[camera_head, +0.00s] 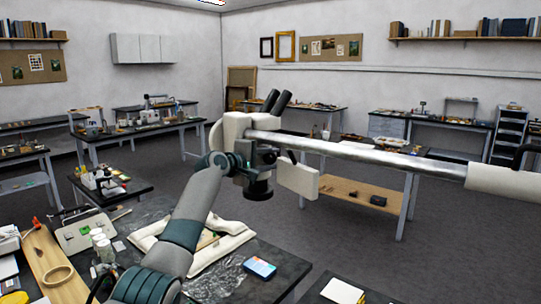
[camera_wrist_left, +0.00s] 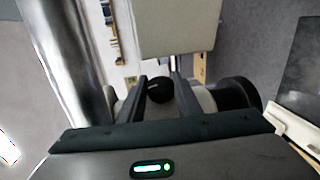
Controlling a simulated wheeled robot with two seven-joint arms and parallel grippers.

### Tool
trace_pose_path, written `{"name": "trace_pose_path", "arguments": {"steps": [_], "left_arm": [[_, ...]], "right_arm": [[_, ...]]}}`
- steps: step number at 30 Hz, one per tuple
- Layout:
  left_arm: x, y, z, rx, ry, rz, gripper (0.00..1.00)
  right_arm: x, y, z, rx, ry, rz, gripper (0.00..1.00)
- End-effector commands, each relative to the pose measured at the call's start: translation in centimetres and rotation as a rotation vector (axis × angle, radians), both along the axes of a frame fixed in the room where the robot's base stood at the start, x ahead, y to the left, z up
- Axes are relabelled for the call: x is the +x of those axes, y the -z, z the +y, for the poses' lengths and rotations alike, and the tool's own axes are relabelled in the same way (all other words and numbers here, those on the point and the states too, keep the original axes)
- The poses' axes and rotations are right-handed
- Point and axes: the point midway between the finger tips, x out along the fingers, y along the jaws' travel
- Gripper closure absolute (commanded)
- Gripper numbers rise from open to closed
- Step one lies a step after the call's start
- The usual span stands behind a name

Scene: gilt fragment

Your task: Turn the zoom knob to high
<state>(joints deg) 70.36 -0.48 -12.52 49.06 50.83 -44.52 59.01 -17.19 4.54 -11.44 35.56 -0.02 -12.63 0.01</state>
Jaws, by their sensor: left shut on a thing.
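The microscope (camera_head: 234,127) is a cream head with dark twin eyepieces (camera_head: 276,101), hung on a long silver boom arm (camera_head: 350,150). My left arm reaches up from the bottom to the near side of the head. In the left wrist view the two dark fingers of my left gripper (camera_wrist_left: 158,88) stand either side of a round black knob (camera_wrist_left: 159,91), shut on it. A small pale mark shows on the knob; its setting cannot be read. In the head view my gripper and wrist largely hide the knob. My right gripper is not in view.
Below the microscope is a dark worktable (camera_head: 290,268) with a white padded frame, clear film and a blue box (camera_head: 259,268). A wooden board with a ring and small bottles (camera_head: 104,247) stand at left. The boom crosses to the right.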

Motion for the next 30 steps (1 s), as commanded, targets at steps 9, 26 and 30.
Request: {"name": "trace_pose_path", "arguments": {"steps": [9, 26, 30], "left_arm": [[-0.01, 0.19, -0.05, 0.003, 0.001, 0.004, 0.92], [-0.11, 0.06, 0.08, 0.002, 0.0, 0.001, 0.51], [-0.47, 0.06, 0.42, 0.0, 0.001, 0.001, 0.51]], "right_arm": [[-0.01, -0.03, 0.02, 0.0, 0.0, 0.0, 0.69], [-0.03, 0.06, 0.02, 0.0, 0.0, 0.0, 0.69], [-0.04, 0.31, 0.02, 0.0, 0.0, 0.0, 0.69]]}}
